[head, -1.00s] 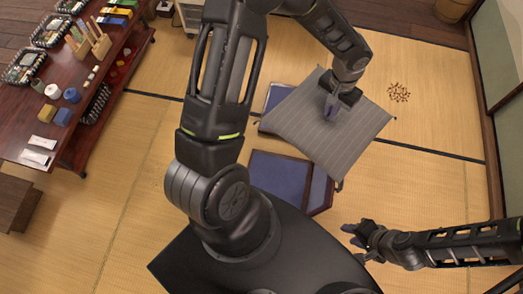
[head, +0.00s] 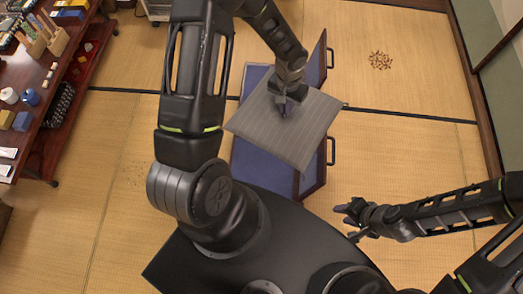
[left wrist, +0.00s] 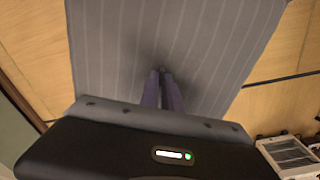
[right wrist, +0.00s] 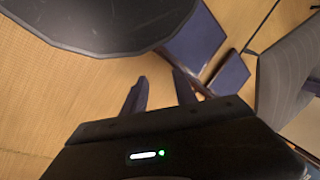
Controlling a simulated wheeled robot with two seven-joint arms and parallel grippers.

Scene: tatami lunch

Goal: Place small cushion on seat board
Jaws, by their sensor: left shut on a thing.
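A grey striped square cushion (head: 305,128) hangs from my left gripper (head: 284,106), which is shut on its middle. In the left wrist view the cushion (left wrist: 215,60) spreads out beyond the shut fingers (left wrist: 163,78). Below it is a blue, dark-framed seat board (head: 262,168); the cushion hides its far right part. A second blue panel (head: 256,75) shows behind the cushion. Whether the cushion touches the board cannot be told. My right gripper (head: 347,217) is empty, at the lower right; its fingers stand apart in the right wrist view (right wrist: 160,88).
Upright boards with dark handles (head: 333,150) stand at the right of the blue panels. A low wooden table (head: 60,110) with bottles and boxes is at the left. Small brown bits (head: 380,60) lie on the tatami. Open tatami lies left and right.

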